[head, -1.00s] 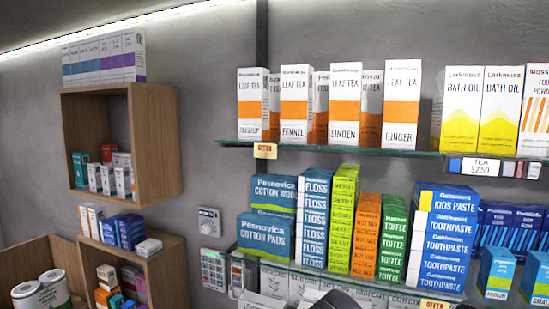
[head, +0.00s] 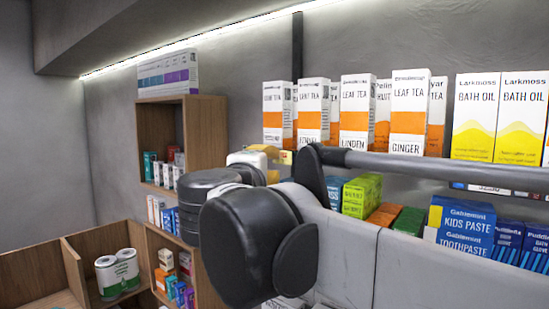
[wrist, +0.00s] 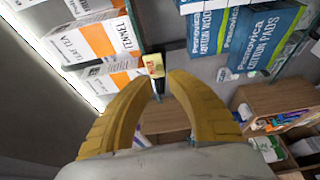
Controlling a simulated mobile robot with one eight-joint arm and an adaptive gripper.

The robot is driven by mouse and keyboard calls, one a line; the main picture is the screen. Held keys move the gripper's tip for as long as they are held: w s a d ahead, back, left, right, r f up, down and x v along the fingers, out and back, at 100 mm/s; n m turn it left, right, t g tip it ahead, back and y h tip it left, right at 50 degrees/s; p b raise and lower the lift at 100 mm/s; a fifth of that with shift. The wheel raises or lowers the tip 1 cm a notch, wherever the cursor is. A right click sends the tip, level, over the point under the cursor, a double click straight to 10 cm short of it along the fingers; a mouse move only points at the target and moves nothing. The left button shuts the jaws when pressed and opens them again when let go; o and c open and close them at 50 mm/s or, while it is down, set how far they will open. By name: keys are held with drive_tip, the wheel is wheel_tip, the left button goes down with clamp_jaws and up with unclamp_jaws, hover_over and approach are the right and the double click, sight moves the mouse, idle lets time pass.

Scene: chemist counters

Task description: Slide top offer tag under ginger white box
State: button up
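The top offer tag (wrist: 154,65), small and yellow with red print, hangs on the upper shelf's edge below the leftmost tea boxes. In the wrist view it appears just beyond the tips of my gripper (wrist: 163,80), whose yellow fingers are apart with nothing between them. I cannot tell whether a finger touches the tag. The white ginger box (head: 408,115), with an orange band, stands upright at the right end of the front leaf tea row. In the head view my arm covers much of the shelf edge, including the stretch under the ginger box.
Fennel leaf tea (wrist: 100,42) stands near the tag. Cotton pads (wrist: 262,40) are below the upper shelf. Bath oil boxes (head: 475,115) stand right of the ginger box. A wooden wall box (head: 205,130) is at left.

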sight(278, 162)
drive_tip(key=x, duration=0.2)
drive_tip(key=shift+w+d+r+p, duration=0.1)
drive_tip(key=shift+w+d+p, duration=0.2)
drive_tip(key=shift+d, duration=0.1)
drive_tip(key=shift+w, duration=0.65)
drive_tip(key=shift+s, duration=0.1)
clamp_jaws()
